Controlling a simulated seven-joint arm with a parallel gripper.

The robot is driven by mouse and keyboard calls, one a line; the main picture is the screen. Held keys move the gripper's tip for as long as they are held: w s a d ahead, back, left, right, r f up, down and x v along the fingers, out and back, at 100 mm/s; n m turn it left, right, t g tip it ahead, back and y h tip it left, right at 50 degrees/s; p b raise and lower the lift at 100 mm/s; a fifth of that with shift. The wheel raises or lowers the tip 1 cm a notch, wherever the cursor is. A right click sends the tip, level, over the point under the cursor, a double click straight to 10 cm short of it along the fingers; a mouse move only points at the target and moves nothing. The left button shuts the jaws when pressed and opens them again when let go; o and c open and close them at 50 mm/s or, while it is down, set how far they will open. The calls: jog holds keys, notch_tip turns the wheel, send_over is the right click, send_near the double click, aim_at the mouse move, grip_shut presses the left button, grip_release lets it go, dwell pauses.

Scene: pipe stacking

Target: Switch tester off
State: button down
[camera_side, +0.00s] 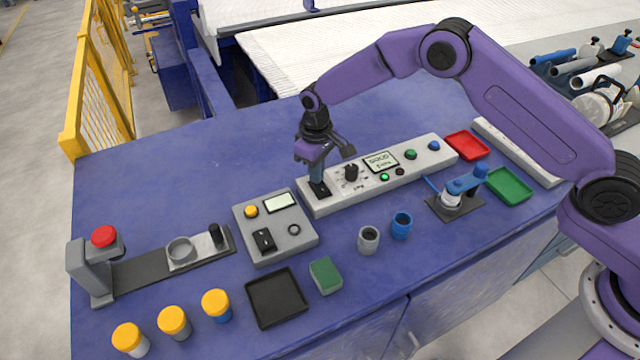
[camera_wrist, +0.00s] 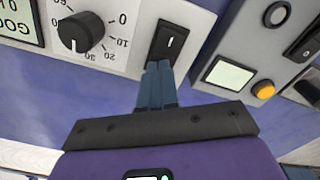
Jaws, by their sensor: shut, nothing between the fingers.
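A long white tester panel (camera_side: 330,206) lies across the middle of the table. It carries a lit display (camera_side: 380,161) with text, a black dial (camera_side: 351,172), a bright green lamp (camera_side: 384,178) and a dark red one beside it. At its left end is a black rocker switch (camera_side: 323,191), seen closely in the wrist view (camera_wrist: 169,41). My gripper (camera_side: 317,181) points down at this switch. Its blue-grey fingers (camera_wrist: 159,72) are shut together and empty, with the tips at the switch's near edge. I cannot tell whether they touch it.
A grey box (camera_side: 275,250) with a yellow button and another black switch stands close on the left. A grey cup (camera_side: 368,240), blue cup (camera_side: 401,225), green sponge (camera_side: 325,275) and black tray (camera_side: 252,302) lie in front. The table behind the panel is clear.

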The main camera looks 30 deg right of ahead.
jog(key=shift+r, duration=3.45)
jog(key=s+d+r+n, duration=0.25)
jog(key=s+r, duration=0.35)
jog(key=s, duration=0.4)
jog(key=s+d+r+n, duration=0.1)
jog(key=s+d+r, duration=0.4)
jog(key=s, duration=0.4)
jog(key=s+d+n, duration=0.1)
jog(key=s+d, duration=0.6)
jog(key=s, duration=0.3)
jog(key=s+d+r+n, duration=0.1)
jog(key=s+d+n, duration=0.1)
jog(key=s+d, duration=0.4)
jog(key=s, duration=0.4)
jog(key=shift+d+r, duration=0.2)
jog(key=shift+d, duration=0.15)
